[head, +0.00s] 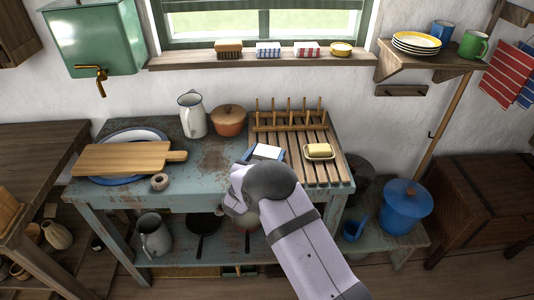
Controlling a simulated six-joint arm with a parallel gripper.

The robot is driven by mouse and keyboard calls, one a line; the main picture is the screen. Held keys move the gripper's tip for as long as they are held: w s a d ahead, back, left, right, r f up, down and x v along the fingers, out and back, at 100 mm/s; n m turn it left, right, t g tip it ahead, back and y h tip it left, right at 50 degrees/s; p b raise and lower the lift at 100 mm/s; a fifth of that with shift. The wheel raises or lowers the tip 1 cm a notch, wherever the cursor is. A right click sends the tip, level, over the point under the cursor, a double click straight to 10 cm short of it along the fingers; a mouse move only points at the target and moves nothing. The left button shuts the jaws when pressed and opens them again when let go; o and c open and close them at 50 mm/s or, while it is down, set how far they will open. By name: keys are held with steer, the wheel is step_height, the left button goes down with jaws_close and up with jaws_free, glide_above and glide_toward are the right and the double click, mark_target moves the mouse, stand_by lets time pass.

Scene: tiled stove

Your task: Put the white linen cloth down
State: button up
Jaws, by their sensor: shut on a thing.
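My gripper (245,175) is over the worn blue-green table, in front of the slatted wooden rack. My own wrist and forearm hide most of it, and its fingertips do not show clearly. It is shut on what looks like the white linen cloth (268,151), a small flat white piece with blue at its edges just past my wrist. The lower part of this piece is hidden, so I cannot tell whether it touches the table (215,166).
A cutting board (122,158) lies over a blue-rimmed basin at left. A white jug (192,114) and lidded orange pot (228,121) stand behind. The slatted rack (328,176) holds a butter dish (319,151) at right. Bare tabletop shows between board and wrist.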

steer(key=shift+f, duration=0.15)
steer(key=o, duration=1.2)
steer(key=shift+c, duration=0.2)
steer(key=shift+s, duration=0.1)
steer(key=b+v, duration=0.1)
steer(key=v, duration=0.5)
steer(key=shift+a+b, duration=0.15)
steer(key=shift+b, duration=0.25)
steer(key=shift+o, duration=0.4)
steer(key=shift+s+a, duration=0.2)
steer(key=shift+s, duration=0.3)
